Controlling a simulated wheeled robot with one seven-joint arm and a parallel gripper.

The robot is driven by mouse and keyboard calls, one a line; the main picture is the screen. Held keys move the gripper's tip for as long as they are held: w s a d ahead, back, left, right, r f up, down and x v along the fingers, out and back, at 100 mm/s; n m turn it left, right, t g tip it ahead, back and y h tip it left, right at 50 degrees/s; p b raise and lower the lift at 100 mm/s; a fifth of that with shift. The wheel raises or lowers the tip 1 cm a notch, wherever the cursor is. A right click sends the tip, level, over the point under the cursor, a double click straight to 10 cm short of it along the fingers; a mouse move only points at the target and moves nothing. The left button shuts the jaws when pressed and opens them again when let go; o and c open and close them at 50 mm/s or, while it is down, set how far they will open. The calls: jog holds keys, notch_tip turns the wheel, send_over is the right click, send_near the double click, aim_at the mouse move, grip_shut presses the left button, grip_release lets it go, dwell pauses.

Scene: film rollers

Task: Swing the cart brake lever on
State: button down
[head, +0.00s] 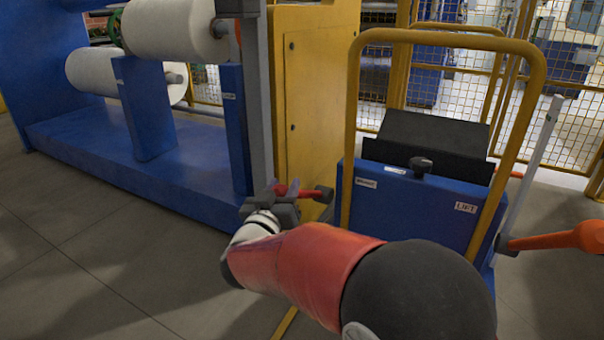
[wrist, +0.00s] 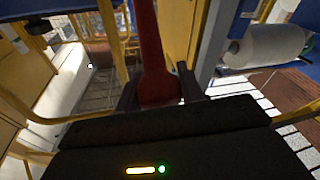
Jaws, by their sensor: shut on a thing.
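My gripper (head: 279,197) is shut on a red lever (head: 308,193), to the left of the blue cart. In the wrist view the red lever (wrist: 153,55) runs up between my two dark fingers (wrist: 158,92). The cart (head: 415,205) has a yellow tube handle, a dark sloped top and a black knob. My arm hides its lower part and the lever's mounting.
A grey post (head: 256,100) and a yellow cabinet (head: 310,90) stand close behind my gripper. A blue roller stand (head: 140,180) with white rolls (head: 170,28) is at the left. An orange-ended part (head: 555,240) meets a pale rod at the right. The floor at the left front is clear.

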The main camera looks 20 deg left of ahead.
jog(key=shift+s+a+f+b, duration=0.1)
jog(key=shift+s+f+b, duration=0.3)
jog(key=shift+f, duration=0.45)
jog(key=shift+s+a+f+b, duration=0.15)
jog(key=shift+s+f, duration=0.3)
jog(key=shift+f, duration=0.45)
jog(key=shift+s+d+f+b, duration=0.1)
jog(key=shift+s+f+b, duration=0.3)
jog(key=shift+f, duration=0.45)
jog(key=c, duration=0.9)
grip_release()
jog(key=shift+a, duration=0.1)
jog(key=shift+s, duration=0.1)
jog(key=s+d+f, duration=0.1)
jog(key=s, duration=0.6)
jog(key=shift+s+p, duration=0.3)
